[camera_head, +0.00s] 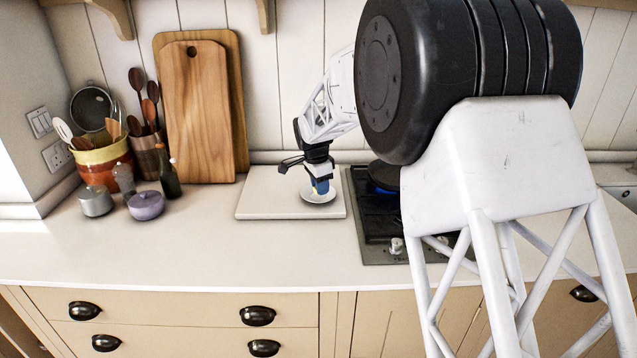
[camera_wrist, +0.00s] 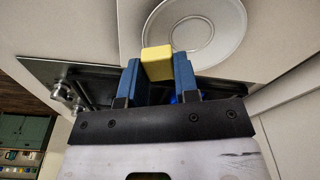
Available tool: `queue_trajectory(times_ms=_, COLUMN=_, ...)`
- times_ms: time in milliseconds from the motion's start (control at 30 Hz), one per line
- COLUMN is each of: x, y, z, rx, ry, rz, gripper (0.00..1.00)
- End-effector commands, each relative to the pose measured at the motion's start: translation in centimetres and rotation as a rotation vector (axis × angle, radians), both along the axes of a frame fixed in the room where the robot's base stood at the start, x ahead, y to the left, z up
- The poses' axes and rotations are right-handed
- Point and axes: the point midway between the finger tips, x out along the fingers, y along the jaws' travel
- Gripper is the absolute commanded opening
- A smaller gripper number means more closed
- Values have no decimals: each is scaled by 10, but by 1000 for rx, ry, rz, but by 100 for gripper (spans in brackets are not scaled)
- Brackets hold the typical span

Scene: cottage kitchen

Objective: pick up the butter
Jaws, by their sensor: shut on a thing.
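The butter (camera_wrist: 157,63) is a small yellow block. In the wrist view it sits between the two blue fingers of my gripper (camera_wrist: 159,75), which is shut on it. A light round plate (camera_wrist: 205,28) lies just beyond the butter in that view. In the head view my gripper (camera_head: 320,187) points down over the plate (camera_head: 318,198), which rests on a white board (camera_head: 270,206). The butter is hard to make out in the head view. I cannot tell whether it touches the plate.
A black stove (camera_head: 375,215) is close to the right of the board. Wooden cutting boards (camera_head: 195,115) lean on the back wall. A purple pot (camera_head: 146,206), a grey pot (camera_head: 96,201) and a dark bottle (camera_head: 169,178) stand at left. The front counter is clear.

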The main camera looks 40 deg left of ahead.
Motion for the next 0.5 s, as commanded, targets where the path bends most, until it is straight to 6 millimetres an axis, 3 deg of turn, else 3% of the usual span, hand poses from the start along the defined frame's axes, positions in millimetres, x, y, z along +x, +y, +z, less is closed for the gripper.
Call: queue_trajectory(times_ms=500, x=-43, y=-59, z=7, rx=1, ry=0, rz=0, gripper=23)
